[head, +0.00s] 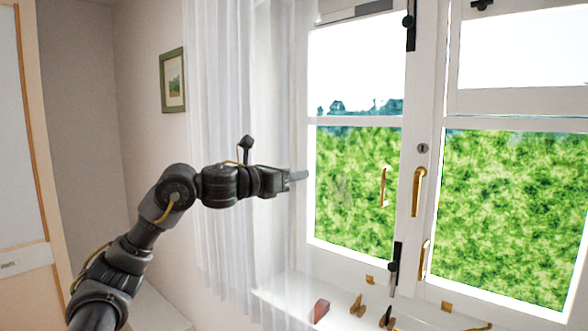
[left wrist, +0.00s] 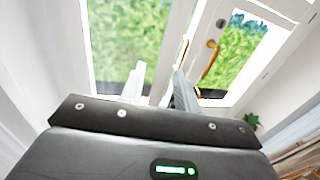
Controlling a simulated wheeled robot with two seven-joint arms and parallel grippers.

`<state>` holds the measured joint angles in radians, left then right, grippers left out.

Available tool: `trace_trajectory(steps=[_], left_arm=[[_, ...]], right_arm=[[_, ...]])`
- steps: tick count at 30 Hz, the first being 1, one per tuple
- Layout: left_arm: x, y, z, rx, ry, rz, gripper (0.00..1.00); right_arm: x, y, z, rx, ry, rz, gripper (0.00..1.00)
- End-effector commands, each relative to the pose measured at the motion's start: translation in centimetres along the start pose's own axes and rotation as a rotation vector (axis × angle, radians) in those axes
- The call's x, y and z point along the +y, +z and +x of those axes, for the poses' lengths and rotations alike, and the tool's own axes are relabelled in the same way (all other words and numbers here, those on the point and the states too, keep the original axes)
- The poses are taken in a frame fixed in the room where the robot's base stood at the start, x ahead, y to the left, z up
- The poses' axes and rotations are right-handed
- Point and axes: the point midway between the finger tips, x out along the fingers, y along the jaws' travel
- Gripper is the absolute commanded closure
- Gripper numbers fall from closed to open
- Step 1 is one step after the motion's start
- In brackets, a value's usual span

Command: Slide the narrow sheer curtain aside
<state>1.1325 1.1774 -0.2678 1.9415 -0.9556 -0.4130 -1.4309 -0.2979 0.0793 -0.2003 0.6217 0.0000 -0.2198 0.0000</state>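The narrow sheer curtain (head: 221,85) hangs white and translucent in loose folds at the left side of the window in the head view. My left arm reaches across it from the left at mid-height. My left gripper (head: 297,175) points right, its tips near the curtain's right edge and the window frame. In the left wrist view the two fingers (left wrist: 159,90) stand apart with no cloth visible between them. I cannot tell whether the gripper touches the curtain. My right gripper is not in view.
The white-framed window (head: 427,110) has brass handles (head: 418,190) and black bolts. Small objects, including a reddish block (head: 320,311), lie on the sill (head: 285,297). A framed picture (head: 173,80) hangs on the left wall. A green plant (left wrist: 251,121) shows at right in the wrist view.

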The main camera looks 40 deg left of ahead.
Motion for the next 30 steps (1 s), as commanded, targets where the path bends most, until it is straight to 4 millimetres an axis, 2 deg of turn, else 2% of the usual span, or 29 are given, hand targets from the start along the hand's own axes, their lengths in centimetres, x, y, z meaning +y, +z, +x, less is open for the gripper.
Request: trace_trajectory(steps=[9,17,26,30], left_arm=[[0.0,-0.1,0.3,0.001,0.001,0.000,0.69],[0.0,0.0,0.3,0.000,0.001,0.000,1.00],[0.1,0.0,0.2,0.000,0.001,0.000,1.00],[1.1,-0.1,0.1,0.001,0.002,0.000,1.00]], right_arm=[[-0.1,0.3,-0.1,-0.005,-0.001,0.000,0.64],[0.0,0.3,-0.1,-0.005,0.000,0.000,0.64],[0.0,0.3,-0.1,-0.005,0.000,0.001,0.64],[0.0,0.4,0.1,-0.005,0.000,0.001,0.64]])
